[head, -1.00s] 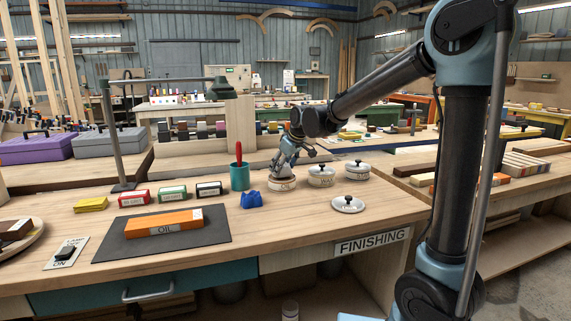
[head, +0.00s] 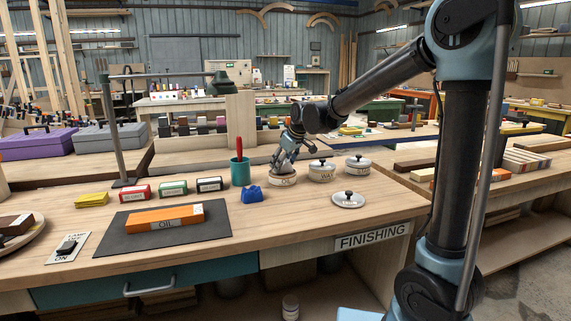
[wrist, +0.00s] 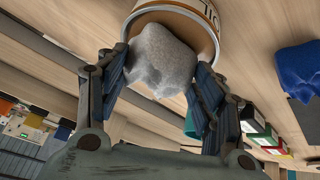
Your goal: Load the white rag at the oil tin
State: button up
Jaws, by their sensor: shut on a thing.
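My gripper (wrist: 158,75) is shut on the white rag (wrist: 160,58), a pale fuzzy lump between its two fingers. In the wrist view the rag is at the mouth of the open oil tin (wrist: 207,12), overlapping its rim; I cannot tell how deep it sits. In the head view my gripper (head: 281,163) points down into the top of the oil tin (head: 283,182), a cream round tin on the bench. The fingers hide the tin's inside there, and the rag cannot be made out.
Two lidded tins (head: 322,172) and (head: 358,167) stand right of it. A loose lid (head: 348,200) lies in front. A blue rag (head: 251,195) and a teal cup (head: 240,173) are left. An orange block marked OIL (head: 165,218) lies on a dark mat (head: 122,241).

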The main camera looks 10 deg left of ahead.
jog(key=shift+f, duration=0.4)
dwell(1.4)
jog(key=shift+r, duration=3.5)
